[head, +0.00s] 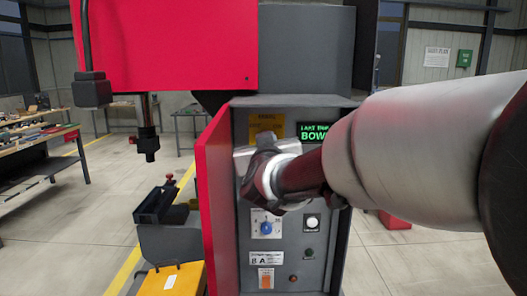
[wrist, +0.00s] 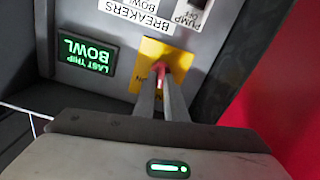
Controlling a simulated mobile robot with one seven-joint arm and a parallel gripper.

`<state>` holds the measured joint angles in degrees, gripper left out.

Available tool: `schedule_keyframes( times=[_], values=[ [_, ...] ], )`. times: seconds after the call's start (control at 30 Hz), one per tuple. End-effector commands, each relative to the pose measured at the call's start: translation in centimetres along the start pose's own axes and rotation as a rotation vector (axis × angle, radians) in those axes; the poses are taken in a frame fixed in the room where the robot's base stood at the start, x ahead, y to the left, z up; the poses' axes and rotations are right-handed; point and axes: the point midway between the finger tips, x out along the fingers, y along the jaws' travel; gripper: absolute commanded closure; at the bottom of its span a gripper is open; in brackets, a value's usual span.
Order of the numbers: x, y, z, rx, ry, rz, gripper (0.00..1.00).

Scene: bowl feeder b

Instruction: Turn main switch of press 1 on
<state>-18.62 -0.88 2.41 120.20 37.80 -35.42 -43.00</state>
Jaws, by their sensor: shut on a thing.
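The main switch has a yellow plate (head: 266,122) at the top of the grey panel inside the open press cabinet. In the wrist view the yellow plate (wrist: 178,53) has a small red handle (wrist: 159,71) on it. My gripper (wrist: 163,88) points at the plate, with its two fingers close together around the red handle. In the head view my gripper (head: 262,155) is in front of the panel just below the plate, and it hides the handle there. The handle's exact angle is hard to tell, being partly covered by the fingers.
A green-lit "LAST TRIP BOWL" display (wrist: 87,56) is beside the plate. The red cabinet door (head: 213,200) stands open at the left. Below my gripper are a blue selector knob (head: 266,228) and a white button (head: 312,222). A yellow-topped unit (head: 172,281) stands left.

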Motion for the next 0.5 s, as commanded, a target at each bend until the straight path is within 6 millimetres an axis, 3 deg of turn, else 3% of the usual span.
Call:
schedule_keyframes(
  times=[0.5],
  values=[
    [-0.01, 0.23, 0.40, 0.492, 0.001, 0.000, 1.00]
  ],
)
